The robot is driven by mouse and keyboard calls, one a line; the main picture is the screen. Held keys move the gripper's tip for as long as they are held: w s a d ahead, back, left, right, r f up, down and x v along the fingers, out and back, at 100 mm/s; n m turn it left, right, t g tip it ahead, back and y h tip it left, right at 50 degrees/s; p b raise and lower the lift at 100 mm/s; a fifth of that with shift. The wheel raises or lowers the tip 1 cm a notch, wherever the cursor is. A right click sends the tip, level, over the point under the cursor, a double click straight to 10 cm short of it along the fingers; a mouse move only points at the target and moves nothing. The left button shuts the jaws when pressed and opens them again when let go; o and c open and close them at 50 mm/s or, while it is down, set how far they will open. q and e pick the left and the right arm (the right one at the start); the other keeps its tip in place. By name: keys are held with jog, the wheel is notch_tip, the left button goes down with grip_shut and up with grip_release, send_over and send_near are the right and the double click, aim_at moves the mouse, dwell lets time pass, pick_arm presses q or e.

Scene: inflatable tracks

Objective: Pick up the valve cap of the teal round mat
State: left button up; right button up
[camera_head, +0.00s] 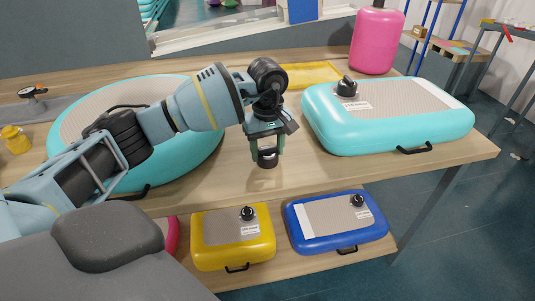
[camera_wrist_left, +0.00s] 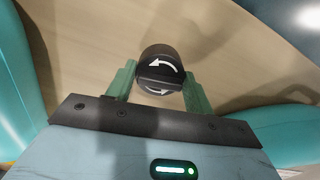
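The teal round mat (camera_head: 205,150) lies on the left of the wooden table, its middle covered by my left arm. Its valve seat does not show. My left gripper (camera_head: 267,148) points down over the bare table between the round mat and the teal rectangular mat. Its green fingers are closed on a black valve cap (camera_head: 267,160). In the left wrist view, the cap (camera_wrist_left: 161,70) sits between the fingertips, with white curved arrows on its face. It appears held above the wood. My right gripper is not in view.
The teal rectangular mat (camera_head: 390,130), with its own black valve cap (camera_head: 346,87), lies at the right. A pink cylinder (camera_head: 377,42) and a yellow mat (camera_head: 311,75) are behind. Yellow (camera_head: 233,255) and blue (camera_head: 336,236) mats lie on the lower shelf. Bare table surrounds the gripper.

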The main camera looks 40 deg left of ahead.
aim_at(268, 147)
pick_arm(q)
jog(key=shift+c, duration=1.2)
jog(key=shift+r, duration=0.45)
notch_tip(268, 147, up, 2)
jog(key=shift+r, duration=0.25)
jog(key=s+a, duration=0.2)
jog(key=s, duration=0.3)
jog(key=s+a+r+b, duration=0.1)
jog(key=s, duration=0.4)
jog(key=s+a+b, duration=0.1)
jog(key=s+a, duration=0.1)
jog(key=s, duration=0.3)
jog(key=shift+a+r, duration=0.3)
